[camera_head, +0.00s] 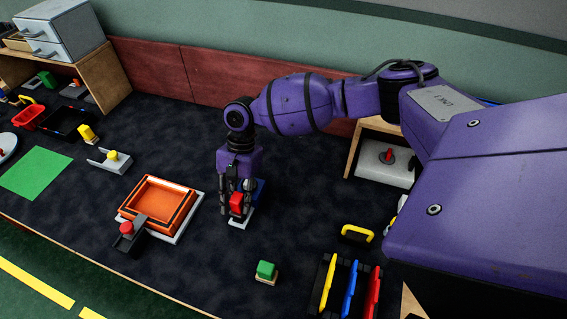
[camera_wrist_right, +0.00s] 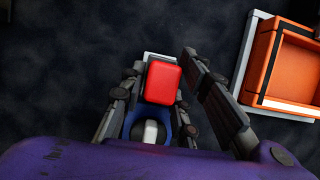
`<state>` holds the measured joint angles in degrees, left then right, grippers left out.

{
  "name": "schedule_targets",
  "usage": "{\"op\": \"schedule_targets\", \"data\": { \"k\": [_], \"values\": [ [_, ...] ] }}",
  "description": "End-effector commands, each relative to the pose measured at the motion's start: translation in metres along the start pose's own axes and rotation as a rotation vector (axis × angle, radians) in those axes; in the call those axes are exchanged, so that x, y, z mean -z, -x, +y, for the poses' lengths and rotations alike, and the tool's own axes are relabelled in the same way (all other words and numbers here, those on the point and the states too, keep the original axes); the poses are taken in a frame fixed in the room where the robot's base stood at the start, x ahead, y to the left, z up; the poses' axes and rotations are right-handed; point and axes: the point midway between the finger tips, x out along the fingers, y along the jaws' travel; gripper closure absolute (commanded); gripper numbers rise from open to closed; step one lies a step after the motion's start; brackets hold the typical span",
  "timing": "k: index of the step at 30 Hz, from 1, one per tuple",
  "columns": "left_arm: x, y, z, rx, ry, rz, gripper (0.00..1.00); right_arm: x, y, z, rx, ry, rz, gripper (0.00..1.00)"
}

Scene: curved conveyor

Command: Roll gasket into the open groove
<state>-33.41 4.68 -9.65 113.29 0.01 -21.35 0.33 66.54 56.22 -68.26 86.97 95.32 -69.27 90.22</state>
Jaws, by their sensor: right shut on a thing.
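My right gripper (camera_head: 237,203) points down over the dark table and is shut on a red block (camera_head: 237,200). In the right wrist view the red block (camera_wrist_right: 162,82) sits between the fingers of my right gripper (camera_wrist_right: 160,70), with a blue part and a pale base by it. I cannot tell whether this is the roller. An orange rectangular frame (camera_head: 142,194) lies on a white plate to the left of the gripper, apart from it. A dark clamp-like piece with a red knob (camera_head: 126,228) is at its front corner. I cannot make out the gasket or the groove. My left gripper is out of view.
A green block (camera_head: 266,269) stands in front of my right gripper. A rack with yellow, blue and red strips (camera_head: 350,288) is at front right. A wooden shelf (camera_head: 352,152) with a red-knobbed white box is behind it. A green mat (camera_head: 36,173) lies at left.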

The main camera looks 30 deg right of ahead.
Motion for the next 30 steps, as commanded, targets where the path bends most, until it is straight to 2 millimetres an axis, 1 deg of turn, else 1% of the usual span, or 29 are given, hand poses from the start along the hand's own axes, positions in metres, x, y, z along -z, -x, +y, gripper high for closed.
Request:
{"op": "schedule_targets", "data": {
  "k": [22, 30],
  "values": [
    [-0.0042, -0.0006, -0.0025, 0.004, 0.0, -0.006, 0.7, 0.0033, -0.0086, -0.0005, 0.0, 0.001, -0.001, 0.92],
    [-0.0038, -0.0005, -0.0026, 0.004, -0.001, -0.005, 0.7, 0.0033, -0.008, -0.0006, 0.001, 0.001, 0.0, 0.92]
  ]
}}
